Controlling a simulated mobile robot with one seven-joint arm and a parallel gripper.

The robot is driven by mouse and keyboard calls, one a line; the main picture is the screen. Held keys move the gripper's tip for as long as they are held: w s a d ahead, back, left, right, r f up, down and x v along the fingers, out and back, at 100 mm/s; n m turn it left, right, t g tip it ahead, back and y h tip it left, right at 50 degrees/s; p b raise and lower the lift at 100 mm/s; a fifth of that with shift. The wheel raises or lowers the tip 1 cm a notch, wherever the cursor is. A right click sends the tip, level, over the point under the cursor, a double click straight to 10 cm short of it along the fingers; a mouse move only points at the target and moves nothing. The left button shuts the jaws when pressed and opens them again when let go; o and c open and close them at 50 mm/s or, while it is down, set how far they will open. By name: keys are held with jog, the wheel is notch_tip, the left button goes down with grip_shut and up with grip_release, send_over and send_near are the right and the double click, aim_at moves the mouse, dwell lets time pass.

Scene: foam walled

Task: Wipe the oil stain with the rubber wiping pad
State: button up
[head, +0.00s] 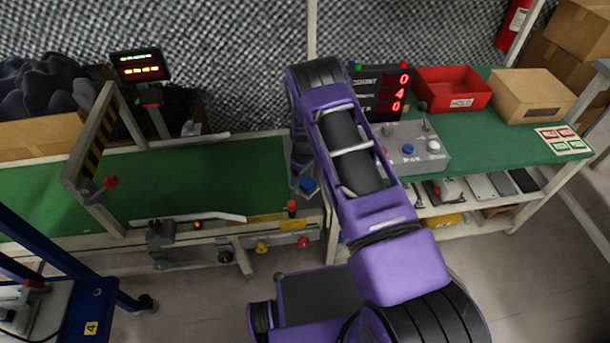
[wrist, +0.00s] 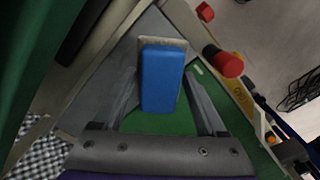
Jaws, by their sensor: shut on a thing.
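The rubber wiping pad is a blue block (wrist: 161,80) with a pale grey strip along its far end in the wrist view. My gripper (wrist: 162,48) is shut on it, its grey fingers converging on either side. In the head view a bit of blue, likely the pad (head: 307,184), shows beside my purple arm, near the right end of the green belt (head: 205,180). My arm hides most of the gripper there. I cannot make out the oil stain in either view. I cannot tell whether the pad touches the surface below.
Red knobs (head: 292,206) line the belt's front rail. A striped frame (head: 95,140) spans the belt at left. To the right, a green bench holds a control box (head: 425,150), a red bin (head: 452,90) and a carton (head: 533,97). The belt's middle is clear.

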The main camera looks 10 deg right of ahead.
jog(key=shift+r+p, duration=0.35)
jog(key=shift+r, duration=0.9)
jog(key=shift+f, duration=0.15)
